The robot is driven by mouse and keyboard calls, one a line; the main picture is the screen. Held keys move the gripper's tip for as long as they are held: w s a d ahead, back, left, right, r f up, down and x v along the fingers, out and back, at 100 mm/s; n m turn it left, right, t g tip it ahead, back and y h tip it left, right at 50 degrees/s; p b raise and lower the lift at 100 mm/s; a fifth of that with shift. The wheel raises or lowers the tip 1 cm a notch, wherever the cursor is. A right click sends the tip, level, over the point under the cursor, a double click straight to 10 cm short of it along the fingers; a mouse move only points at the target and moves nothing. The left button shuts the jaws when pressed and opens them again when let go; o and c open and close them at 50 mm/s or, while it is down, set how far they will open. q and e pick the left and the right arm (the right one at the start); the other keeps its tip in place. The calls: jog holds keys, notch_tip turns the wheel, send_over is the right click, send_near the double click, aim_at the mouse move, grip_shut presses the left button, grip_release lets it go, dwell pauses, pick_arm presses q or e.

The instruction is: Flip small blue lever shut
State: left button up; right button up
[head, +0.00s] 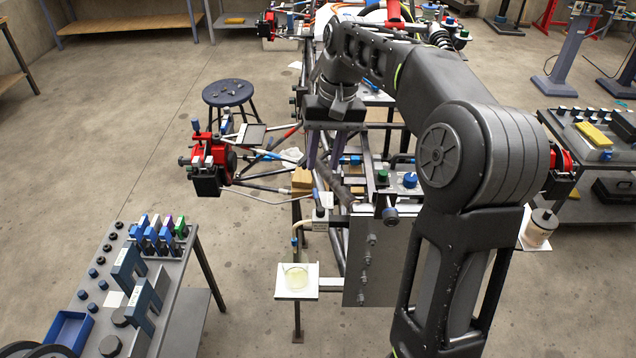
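My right arm reaches in from the right, and its gripper (324,160) points down over the tube chassis (270,172). Its two purple-grey fingers are apart, with nothing visible between them. A small blue lever-like part (316,191) stands on a valve on the pale pipe, just below the fingertips and apart from them as far as I can tell. Another small blue part (294,242) sits lower on the bent pipe, above a dish. Both are too small to tell whether they are open or shut. My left gripper is not in view.
A glass dish (297,277) with pale liquid stands on a white plate under the pipe. A grey panel (377,262) is right of it. A tool cart (100,290) stands at the lower left, a stool (228,94) behind. Floor between cart and chassis is clear.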

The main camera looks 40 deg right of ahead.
aim_at(316, 192)
jog(key=f, duration=0.5)
jog(key=a+f, duration=0.1)
jog(key=f, duration=0.1)
jog(key=shift+w+f, duration=0.2)
jog(key=shift+w, duration=0.05)
jog(key=shift+c, duration=0.3)
grip_shut()
